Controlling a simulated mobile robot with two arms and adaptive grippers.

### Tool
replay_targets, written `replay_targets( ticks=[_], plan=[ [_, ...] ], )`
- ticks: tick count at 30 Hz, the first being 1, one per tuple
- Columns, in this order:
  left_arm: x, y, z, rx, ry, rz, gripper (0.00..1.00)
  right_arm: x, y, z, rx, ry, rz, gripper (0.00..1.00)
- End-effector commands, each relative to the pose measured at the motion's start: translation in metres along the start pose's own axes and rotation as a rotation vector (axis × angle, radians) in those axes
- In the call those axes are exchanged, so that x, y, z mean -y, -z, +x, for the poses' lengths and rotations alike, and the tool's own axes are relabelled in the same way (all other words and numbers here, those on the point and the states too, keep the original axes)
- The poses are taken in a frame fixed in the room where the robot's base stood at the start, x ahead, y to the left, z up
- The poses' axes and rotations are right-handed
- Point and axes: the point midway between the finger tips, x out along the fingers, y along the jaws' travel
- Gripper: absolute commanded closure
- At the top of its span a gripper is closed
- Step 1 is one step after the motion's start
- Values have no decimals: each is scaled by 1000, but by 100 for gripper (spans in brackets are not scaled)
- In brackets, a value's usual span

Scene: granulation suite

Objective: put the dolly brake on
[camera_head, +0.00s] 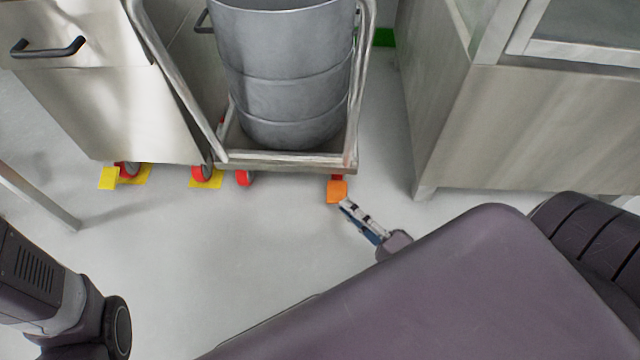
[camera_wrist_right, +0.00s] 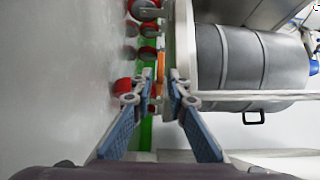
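The dolly (camera_head: 285,160) is a metal frame on red casters, with a grey drum (camera_head: 290,75) standing on it. Its orange brake pedal (camera_head: 337,191) sticks out low at the dolly's front right corner. My right gripper (camera_head: 349,208) is just in front of the pedal, close to the floor. In the right wrist view, its fingers (camera_wrist_right: 161,76) are apart with nothing held, and the orange pedal (camera_wrist_right: 160,64) shows between and beyond the tips. I cannot tell whether they touch. My left arm shows at the lower left; its gripper is out of view.
A steel cabinet (camera_head: 115,115) on casters stands left of the dolly, with yellow marks (camera_head: 206,180) at its wheels. A large steel unit (camera_head: 520,130) stands to the right. The floor (camera_head: 230,240) in front of the dolly is clear.

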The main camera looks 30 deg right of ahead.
Motion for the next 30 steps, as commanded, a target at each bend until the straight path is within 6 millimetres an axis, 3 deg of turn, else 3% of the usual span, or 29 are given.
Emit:
replay_targets(
  ticks=[9,15,21,29,30],
  plan=[
    [-6,10,-32,3,0,0,60,-3,0,64,-1,6,-2,86],
    [-9,14,-45,3,0,0,60,-2,0,94,-1,3,-2,86],
    [-10,16,-48,2,0,0,60,0,0,105,-1,0,-2,86],
    [-10,16,-48,2,0,0,60,0,0,106,-1,0,-2,86],
    [-10,16,-48,2,0,0,60,0,0,106,-1,0,-2,90]
  ],
)
